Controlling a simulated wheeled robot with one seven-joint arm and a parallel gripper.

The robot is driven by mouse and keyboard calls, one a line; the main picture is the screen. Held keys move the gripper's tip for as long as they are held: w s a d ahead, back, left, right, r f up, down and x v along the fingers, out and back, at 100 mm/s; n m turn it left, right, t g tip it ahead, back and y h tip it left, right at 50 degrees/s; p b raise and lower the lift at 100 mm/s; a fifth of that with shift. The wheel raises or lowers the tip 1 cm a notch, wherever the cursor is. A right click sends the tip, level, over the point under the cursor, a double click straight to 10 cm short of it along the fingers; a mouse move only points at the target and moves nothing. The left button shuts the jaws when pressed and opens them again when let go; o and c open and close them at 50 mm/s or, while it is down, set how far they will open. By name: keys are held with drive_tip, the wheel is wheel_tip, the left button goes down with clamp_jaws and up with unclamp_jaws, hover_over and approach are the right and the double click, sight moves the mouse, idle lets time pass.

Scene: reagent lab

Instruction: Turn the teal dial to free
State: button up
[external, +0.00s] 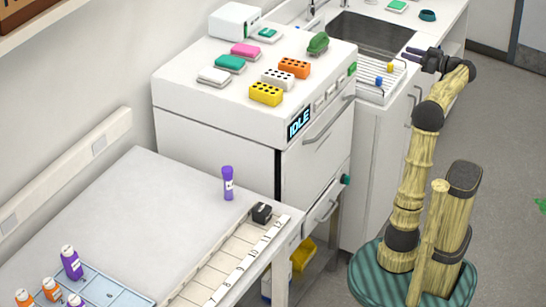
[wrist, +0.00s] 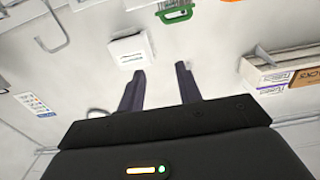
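The teal dial (external: 346,179) is a small dark-teal knob on the side of the white machine (external: 215,115), low down beside a drawer with a handle. Its marking is too small to read. The machine's display (external: 299,122) reads IDLE. My gripper (external: 413,56) is raised near the sink, above and to the right of the dial and well apart from it. In the wrist view my gripper (wrist: 160,84) has its two dark fingers spread, with nothing between them. I do not make out the dial in the wrist view.
Colored blocks, including a yellow one (external: 265,94), and a green object (external: 318,43) lie on the machine. The sink (external: 370,35) is behind. A table (external: 130,215) at left holds a purple-capped tube (external: 228,183) and a blue rack (external: 95,285).

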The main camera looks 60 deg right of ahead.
sight(346, 180)
wheel_tip(346, 180, down, 64)
drive_tip(key=shift+w+r, duration=0.15)
drive_tip(key=shift+r, duration=0.1)
drive_tip(key=w+b, duration=0.1)
drive_tip(key=w, duration=1.6)
drive_tip(key=shift+w+b, duration=0.25)
drive_tip(key=shift+b, duration=0.1)
drive_tip(key=shift+c, duration=0.2)
clamp_jaws()
